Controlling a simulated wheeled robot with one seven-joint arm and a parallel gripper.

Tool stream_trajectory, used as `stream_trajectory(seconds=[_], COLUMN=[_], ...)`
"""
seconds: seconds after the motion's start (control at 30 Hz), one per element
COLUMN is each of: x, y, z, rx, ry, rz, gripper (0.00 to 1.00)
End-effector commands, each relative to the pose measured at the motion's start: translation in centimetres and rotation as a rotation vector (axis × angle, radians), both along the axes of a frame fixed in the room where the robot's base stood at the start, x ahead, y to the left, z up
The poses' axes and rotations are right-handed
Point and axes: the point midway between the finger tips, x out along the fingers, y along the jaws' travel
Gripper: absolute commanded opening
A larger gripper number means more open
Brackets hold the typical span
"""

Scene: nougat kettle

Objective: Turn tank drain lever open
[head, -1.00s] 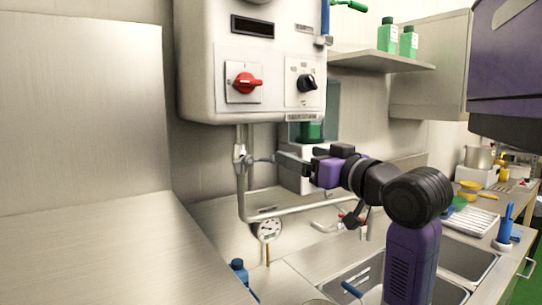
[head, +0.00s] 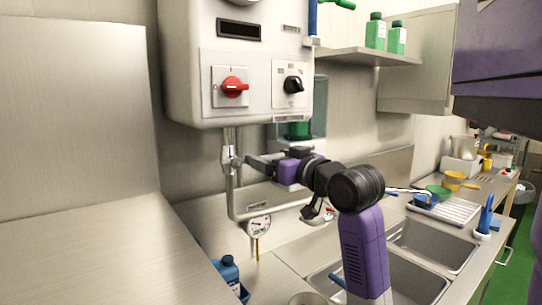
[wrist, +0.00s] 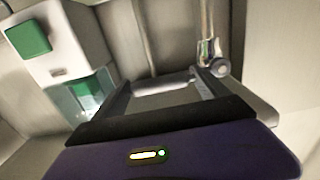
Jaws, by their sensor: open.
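A metal valve fitting (head: 230,158) sits on the vertical pipe below the grey control box in the head view. It also shows in the wrist view (wrist: 208,52), with a round end beside the tip of the right finger. I cannot tell for sure which part of it is the lever. My gripper (head: 253,162) is just right of the valve, at about its height. In the wrist view my gripper (wrist: 162,80) has its fingers spread with nothing held between them. Whether a finger touches the fitting is unclear.
The control box (head: 236,60) with a red knob (head: 235,87) and a black knob (head: 293,85) hangs above. A gauge (head: 258,227) is on the lower pipe. A steel counter (head: 110,250) is at left. Sinks (head: 425,245) and a dish rack (head: 455,212) are at right.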

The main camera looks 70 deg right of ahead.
Motion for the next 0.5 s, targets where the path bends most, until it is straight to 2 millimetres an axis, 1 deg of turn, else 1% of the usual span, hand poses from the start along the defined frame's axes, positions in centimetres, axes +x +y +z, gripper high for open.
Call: stream_trajectory(seconds=[0.27, 0.3, 0.37, 0.5], x=[0.17, 0.17, 0.17, 0.15], y=[-0.12, -0.11, -0.11, -0.1], z=[-0.04, -0.03, -0.03, -0.03], rx=[0.0, 0.0, 0.0, 0.0], ry=[0.0, 0.0, 0.0, 0.0], rz=[0.0, 0.0, 0.0, -0.001], gripper=[0.85, 0.81, 0.69, 0.41])
